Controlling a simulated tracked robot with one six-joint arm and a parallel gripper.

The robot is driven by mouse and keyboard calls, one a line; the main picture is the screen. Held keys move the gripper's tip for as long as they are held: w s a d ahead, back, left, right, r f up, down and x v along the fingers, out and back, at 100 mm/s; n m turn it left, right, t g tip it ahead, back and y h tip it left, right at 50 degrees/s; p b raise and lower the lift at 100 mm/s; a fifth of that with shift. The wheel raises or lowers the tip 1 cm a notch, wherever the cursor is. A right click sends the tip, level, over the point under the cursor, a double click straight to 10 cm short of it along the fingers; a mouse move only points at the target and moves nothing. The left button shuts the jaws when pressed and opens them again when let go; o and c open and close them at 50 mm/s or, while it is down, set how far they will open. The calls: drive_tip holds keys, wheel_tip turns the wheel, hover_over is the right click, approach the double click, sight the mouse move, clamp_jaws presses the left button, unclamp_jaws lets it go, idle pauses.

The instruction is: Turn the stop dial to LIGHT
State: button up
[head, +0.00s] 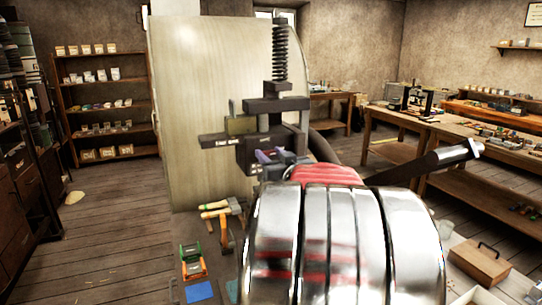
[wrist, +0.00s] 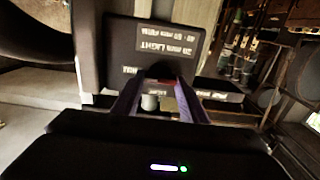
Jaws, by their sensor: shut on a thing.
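The press (head: 270,115) stands in the middle of the head view, with a black spring on its upright screw. My gripper (head: 264,156) is at the front of its dark block, with purple fingers. In the wrist view my gripper (wrist: 161,84) is shut on the stop dial (wrist: 160,75), of which only a small dark part shows between the fingertips. The rest of the dial and its pointer are hidden, so I cannot tell its setting. Behind it a dark label plate (wrist: 152,42) shows upside-down text with LIGHT and FIRM. A pale round end (wrist: 150,102) shows between the fingers.
A tall pale board (head: 205,110) stands behind the press. Mallets (head: 222,210) and a green-and-orange item (head: 192,260) lie on the surface below. A dark handle bar (head: 425,163) reaches out to the right. Workbenches stand at the right and shelves (head: 105,100) at the left.

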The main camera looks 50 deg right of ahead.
drive_tip(key=shift+c, duration=0.5)
drive_tip(key=shift+n, duration=0.4)
drive_tip(key=n, duration=0.3)
drive_tip(key=shift+a, duration=0.1)
drive_tip(key=n, duration=0.5)
drive_tip(key=shift+w+a+f+n, duration=0.1)
drive_tip(key=shift+n, duration=0.3)
drive_tip(key=n, duration=0.4)
drive_tip(key=shift+f, duration=0.1)
drive_tip(key=shift+a+f+n, duration=0.1)
drive_tip(key=shift+f+n, duration=0.05)
drive_tip(key=shift+n, duration=2.05)
